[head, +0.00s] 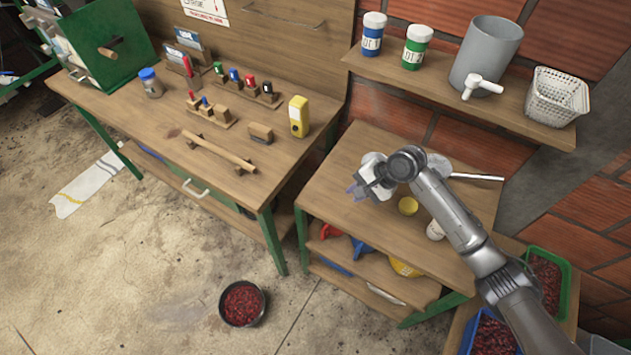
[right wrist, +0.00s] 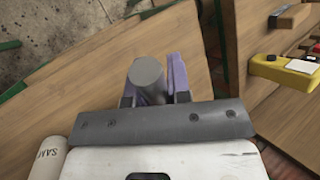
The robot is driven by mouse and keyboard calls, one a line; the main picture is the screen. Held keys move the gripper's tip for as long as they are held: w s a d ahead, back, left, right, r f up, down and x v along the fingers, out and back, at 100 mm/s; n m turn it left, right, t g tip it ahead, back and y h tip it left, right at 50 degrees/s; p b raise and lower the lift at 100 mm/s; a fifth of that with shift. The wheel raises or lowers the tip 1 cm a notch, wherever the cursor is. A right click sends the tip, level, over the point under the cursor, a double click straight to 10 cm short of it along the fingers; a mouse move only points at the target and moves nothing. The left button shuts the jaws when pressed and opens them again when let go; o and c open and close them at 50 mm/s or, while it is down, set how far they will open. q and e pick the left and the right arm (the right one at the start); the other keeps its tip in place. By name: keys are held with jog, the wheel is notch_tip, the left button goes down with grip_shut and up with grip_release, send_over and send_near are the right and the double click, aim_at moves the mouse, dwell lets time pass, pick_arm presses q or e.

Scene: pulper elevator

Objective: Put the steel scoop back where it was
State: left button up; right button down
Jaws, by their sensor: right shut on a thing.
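My right gripper (head: 357,190) is over the left part of the small wooden bench (head: 345,150). In the right wrist view its purple fingers (right wrist: 152,78) are shut on a grey round handle, which I take for the steel scoop (right wrist: 148,74). The handle shows nearly end-on; the scoop's bowl is not clear in either view. On the bench, partly behind my right arm, is a pale round thing (head: 438,162) with a thin grey rod (head: 477,177) to its right; I cannot tell what it is. My left gripper is not in view.
A yellow round thing (head: 408,206) and a white jar (head: 435,230) stand close to my arm. The wall shelf (head: 450,99) above holds jars, a grey container (head: 487,52) and a white basket (head: 556,97). The left workbench (head: 130,115) bears a yellow device (head: 299,116).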

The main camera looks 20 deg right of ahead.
jog(key=shift+m+t, duration=0.3)
jog(key=shift+m, duration=0.1)
jog(key=shift+w+a+r+b+x, duration=0.2)
jog(key=shift+w+b+x, duration=0.35)
jog(key=shift+x, duration=1.95)
jog(key=shift+w+a+r+b+x, duration=0.1)
jog(key=shift+w+r+b+x, duration=0.45)
jog(key=shift+x, duration=1.95)
jog(key=shift+w+a+b+x, duration=0.25)
jog(key=shift+b+x, duration=0.5)
jog(key=shift+x, duration=1.75)
jog(key=shift+f, duration=0.15)
jog(key=shift+d, duration=0.1)
jog(key=c, duration=1.1)
grip_release()
jog(key=shift+f, duration=0.1)
jog(key=shift+o, duration=0.2)
